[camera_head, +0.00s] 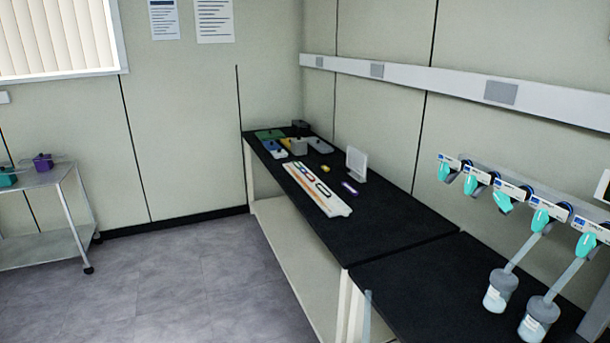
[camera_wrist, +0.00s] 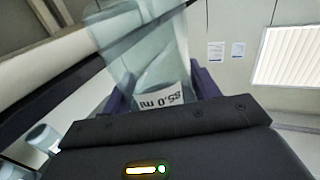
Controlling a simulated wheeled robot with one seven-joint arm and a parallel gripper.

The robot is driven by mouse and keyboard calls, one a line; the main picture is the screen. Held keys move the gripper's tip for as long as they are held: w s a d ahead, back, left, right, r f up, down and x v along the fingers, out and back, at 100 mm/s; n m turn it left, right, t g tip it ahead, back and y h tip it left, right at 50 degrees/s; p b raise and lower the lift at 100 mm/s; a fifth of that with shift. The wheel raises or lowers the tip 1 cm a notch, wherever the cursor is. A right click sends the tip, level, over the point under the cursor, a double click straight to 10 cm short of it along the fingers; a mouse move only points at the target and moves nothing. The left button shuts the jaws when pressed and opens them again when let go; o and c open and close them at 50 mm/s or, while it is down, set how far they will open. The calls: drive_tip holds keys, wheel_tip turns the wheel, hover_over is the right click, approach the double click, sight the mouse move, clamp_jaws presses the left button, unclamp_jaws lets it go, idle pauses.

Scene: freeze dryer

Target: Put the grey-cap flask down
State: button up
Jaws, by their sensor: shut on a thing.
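In the wrist view my gripper (camera_wrist: 148,82) is shut on a clear, pale flask (camera_wrist: 135,45) with a white label reading "85.0 ml". The label appears upside down. The flask stands between the dark purple fingers and its far end runs to the top of the picture. Its cap cannot be made out, so I cannot tell its colour. My gripper cannot be made out in the head view.
In the head view two flasks with grey tops (camera_head: 501,289) (camera_head: 540,317) hang from ports with teal valves (camera_head: 541,220). The black bench (camera_head: 400,230) holds a white rack (camera_head: 318,190) and small coloured boxes. A trolley (camera_head: 45,180) stands left.

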drive_tip(key=s+f, duration=0.4)
drive_tip(key=f, duration=0.1)
drive_tip(key=shift+s+f, duration=0.15)
drive_tip(key=shift+f, duration=0.1)
